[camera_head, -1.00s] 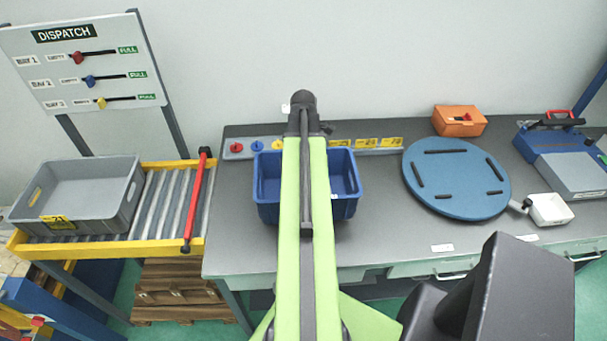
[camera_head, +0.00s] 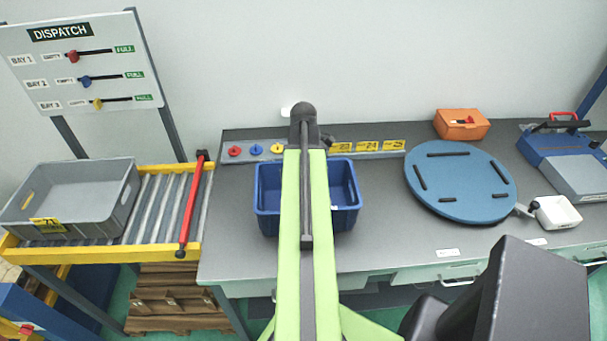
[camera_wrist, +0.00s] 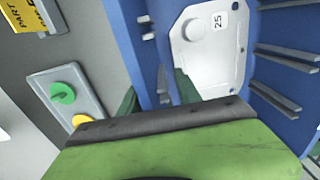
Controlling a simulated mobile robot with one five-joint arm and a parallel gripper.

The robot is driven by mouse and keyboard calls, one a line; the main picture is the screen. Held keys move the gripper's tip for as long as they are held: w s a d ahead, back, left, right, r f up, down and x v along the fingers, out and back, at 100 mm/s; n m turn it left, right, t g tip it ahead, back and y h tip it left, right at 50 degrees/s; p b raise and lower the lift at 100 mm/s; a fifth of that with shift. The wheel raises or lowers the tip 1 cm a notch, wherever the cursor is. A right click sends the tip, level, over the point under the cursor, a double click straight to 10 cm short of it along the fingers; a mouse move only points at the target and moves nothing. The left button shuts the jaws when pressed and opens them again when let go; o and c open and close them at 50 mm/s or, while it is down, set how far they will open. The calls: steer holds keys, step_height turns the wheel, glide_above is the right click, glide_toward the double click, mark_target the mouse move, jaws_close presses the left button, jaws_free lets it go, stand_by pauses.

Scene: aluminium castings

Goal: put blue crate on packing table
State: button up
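The blue crate (camera_head: 345,219) is upright at the left part of the grey packing table (camera_head: 228,240). I cannot tell whether its base touches the top or hangs just above it. My arm crosses in front of its middle and hides part of it and my gripper in the head view. In the wrist view my gripper (camera_wrist: 157,97) has dark green fingers on either side of the crate's wall (camera_wrist: 150,60), and it appears shut on that wall. A pale grey piece marked 25 (camera_wrist: 205,55) lies inside the crate.
A knob strip (camera_head: 248,159) runs behind the crate. A blue round turntable (camera_head: 458,182), an orange box (camera_head: 462,125) and a blue-grey machine (camera_head: 565,160) stand to the right. A grey crate (camera_head: 75,200) sits on the roller conveyor (camera_head: 160,210) at left, beside a red bar (camera_head: 192,205).

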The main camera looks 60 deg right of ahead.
steer(key=shift+r, duration=0.1)
step_height(320, 180, up, 12)
steer(key=p, duration=1.2)
steer(key=shift+r, duration=0.15)
steer(key=shift+w+a, duration=0.1)
steer(key=shift+w, duration=0.05)
steer(key=w+a+m, duration=0.2)
steer(key=w+a, duration=0.9)
steer(key=a, duration=0.1)
steer(key=w+a+m, duration=0.1)
steer(key=w+a, duration=0.2)
steer(key=a, duration=0.9)
steer(key=w+a+m, duration=0.2)
steer(key=w+a, duration=0.2)
steer(key=a, duration=0.9)
steer(key=w+a+m, duration=0.2)
steer(key=w+a, duration=0.1)
steer(key=a, duration=0.9)
steer(key=shift+w+a, duration=0.25)
